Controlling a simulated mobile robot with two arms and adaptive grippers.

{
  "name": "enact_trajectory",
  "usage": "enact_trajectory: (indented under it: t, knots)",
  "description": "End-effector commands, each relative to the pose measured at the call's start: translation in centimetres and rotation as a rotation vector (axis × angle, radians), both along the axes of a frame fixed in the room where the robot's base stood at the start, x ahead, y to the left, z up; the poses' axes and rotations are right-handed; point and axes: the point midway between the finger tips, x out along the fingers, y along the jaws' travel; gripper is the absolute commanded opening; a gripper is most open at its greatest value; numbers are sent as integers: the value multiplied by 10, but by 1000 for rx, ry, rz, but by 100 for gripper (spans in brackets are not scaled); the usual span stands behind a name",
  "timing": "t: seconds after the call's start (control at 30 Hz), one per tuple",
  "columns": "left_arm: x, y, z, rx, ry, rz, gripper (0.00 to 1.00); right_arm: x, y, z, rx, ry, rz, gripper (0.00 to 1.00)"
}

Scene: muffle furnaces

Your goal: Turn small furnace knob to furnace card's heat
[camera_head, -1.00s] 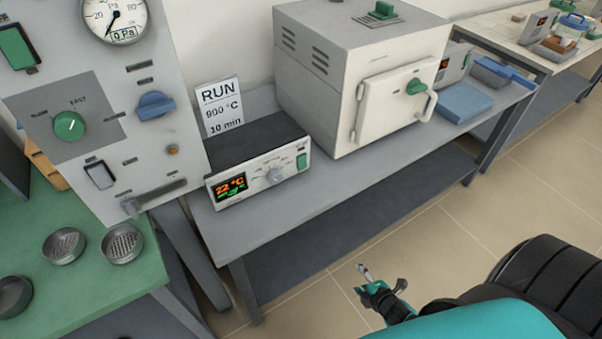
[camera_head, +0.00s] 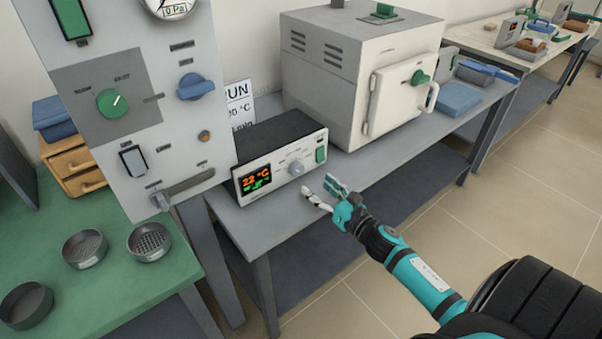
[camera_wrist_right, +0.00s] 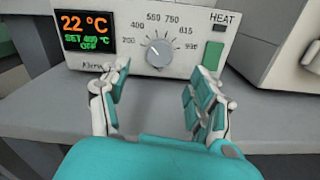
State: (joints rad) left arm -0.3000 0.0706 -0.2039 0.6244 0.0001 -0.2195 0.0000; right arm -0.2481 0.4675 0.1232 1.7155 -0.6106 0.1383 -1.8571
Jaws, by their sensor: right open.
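The small furnace controller (camera_head: 260,180) is a grey box with a display (camera_head: 256,180) that reads 22 °C; in the right wrist view the display (camera_wrist_right: 86,31) also shows SET 400 °C and OFF. Its round grey knob (camera_head: 296,168) sits in a printed scale; it also shows in the right wrist view (camera_wrist_right: 159,52). The furnace card (camera_head: 238,100) behind the box is partly hidden by the panel. My right gripper (camera_head: 320,187) is open and empty just in front of the knob, its fingers (camera_wrist_right: 155,82) spread to either side and apart from it. My left gripper is out of view.
A white furnace (camera_head: 345,90) with a green-handled door stands right of the controller on the grey bench (camera_head: 245,215). A tall grey panel (camera_head: 150,80) with knobs stands close on the left. A green switch (camera_wrist_right: 212,55) is beside the knob.

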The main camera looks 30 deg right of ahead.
Motion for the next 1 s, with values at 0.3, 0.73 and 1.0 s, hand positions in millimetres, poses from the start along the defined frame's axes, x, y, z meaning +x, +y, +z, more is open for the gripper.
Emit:
enact_trajectory:
  t: [0.3, 0.73, 1.0]
  knots:
    - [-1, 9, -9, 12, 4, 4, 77, 62, 4, -1, 0, -1, -1, 63]
    - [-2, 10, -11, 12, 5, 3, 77, 81, 6, -1, 1, 1, -1, 63]
    - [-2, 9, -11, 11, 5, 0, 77, 81, 6, -1, 2, 1, -1, 39]
